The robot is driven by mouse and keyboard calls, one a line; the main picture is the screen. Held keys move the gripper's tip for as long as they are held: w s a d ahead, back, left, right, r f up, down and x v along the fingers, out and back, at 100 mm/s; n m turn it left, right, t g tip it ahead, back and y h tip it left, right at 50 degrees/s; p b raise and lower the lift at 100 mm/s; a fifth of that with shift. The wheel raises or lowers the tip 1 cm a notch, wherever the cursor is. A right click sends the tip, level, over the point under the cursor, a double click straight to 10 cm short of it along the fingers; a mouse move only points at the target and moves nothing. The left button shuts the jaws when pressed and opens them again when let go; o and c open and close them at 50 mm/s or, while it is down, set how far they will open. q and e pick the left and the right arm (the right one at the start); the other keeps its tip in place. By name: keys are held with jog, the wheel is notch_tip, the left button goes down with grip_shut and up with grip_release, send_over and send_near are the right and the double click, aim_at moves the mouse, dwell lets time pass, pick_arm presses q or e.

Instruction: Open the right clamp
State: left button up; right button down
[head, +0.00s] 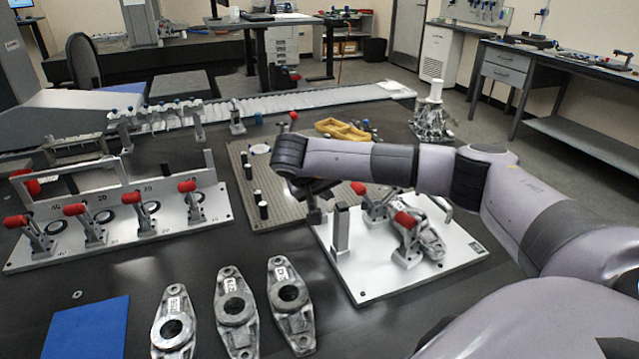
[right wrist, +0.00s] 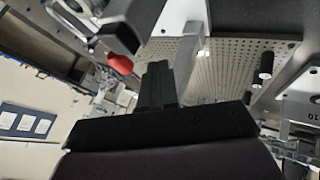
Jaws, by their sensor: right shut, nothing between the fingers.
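A light metal fixture plate (head: 375,286) lies on the dark bench, right of centre. It carries a front clamp with a red-tipped handle (head: 405,220) and a second red clamp handle (head: 358,188) behind and left of it. A grey cast part (head: 432,243) sits beside the clamps; my arm hides some of that area. My right gripper (head: 314,214) hangs by the plate's left edge, left of both handles and apart from them. In the right wrist view its fingers (right wrist: 158,85) are together and empty. A red handle tip (right wrist: 120,64) shows left of them. My left gripper is out of view.
An upright metal post (head: 341,230) stands on the plate near my right gripper. A perforated board (head: 285,212) with black pegs lies behind. A fixture (head: 150,235) with several red-handled clamps stands left. Loose castings (head: 236,312) and a blue mat (head: 88,328) lie in front.

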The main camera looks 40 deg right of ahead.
aim_at(365, 194)
jog(key=d, duration=0.1)
jog(key=d+f, duration=0.1)
jog(key=d, duration=0.3)
jog(key=shift+s+d+f+p, duration=0.15)
jog(key=shift+s+p, duration=0.1)
jog(key=shift+p, duration=0.05)
